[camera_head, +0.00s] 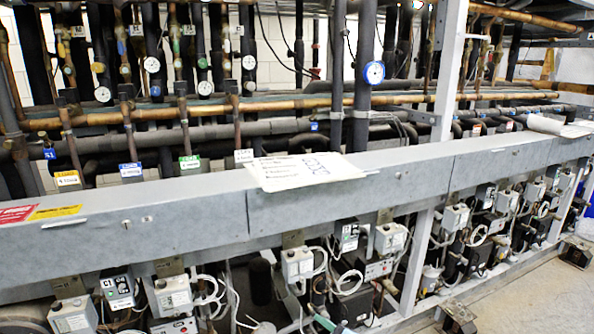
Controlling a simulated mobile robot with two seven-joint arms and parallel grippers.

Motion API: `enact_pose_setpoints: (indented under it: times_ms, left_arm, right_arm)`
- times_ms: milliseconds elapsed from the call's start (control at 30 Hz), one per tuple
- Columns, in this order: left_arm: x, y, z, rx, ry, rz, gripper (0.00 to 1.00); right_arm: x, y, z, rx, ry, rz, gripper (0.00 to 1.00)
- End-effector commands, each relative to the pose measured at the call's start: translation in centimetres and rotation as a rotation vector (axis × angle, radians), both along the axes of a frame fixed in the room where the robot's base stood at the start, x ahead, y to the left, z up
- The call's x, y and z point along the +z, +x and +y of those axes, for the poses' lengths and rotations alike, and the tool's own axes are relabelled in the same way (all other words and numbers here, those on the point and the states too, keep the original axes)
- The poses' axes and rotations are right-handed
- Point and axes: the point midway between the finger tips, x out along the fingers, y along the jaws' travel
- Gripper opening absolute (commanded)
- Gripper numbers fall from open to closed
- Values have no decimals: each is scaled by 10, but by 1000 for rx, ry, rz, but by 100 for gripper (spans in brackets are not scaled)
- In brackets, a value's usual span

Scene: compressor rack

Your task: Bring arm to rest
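Neither of my arms nor grippers shows in the head view. The view is filled by the compressor rack, with its long grey metal beam (410,185) running from the lower left to the right. A paper sheet with writing (300,171) lies on top of the beam near the middle. Whether my grippers hold anything cannot be seen.
Copper pipes (330,101), dark insulated pipes and gauges (151,65) stand behind the beam. Grey control boxes (297,263) and loose cables hang below it. More papers (560,126) lie at the right. Bare floor (545,300) shows at the lower right.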

Motion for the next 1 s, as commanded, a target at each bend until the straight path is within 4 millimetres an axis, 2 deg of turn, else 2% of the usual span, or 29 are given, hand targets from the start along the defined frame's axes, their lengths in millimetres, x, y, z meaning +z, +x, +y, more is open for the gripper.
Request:
enact_pose_setpoints:
  times_ms: [33,200,367,500,700,800,900,1000]
  left_arm:
    - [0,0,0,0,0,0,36]
    - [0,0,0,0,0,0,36]
    - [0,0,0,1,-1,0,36]
    - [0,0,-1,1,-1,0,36]
    - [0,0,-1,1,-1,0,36]
    - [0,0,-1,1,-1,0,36]
    - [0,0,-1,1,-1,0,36]
    - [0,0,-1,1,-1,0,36]
  right_arm:
    - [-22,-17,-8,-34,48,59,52]
    - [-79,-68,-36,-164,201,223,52]
    - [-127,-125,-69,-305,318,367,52]
    - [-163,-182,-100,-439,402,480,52]
    - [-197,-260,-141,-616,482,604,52]
    - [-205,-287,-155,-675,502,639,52]
    - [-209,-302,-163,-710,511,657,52]
    - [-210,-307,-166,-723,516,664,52]
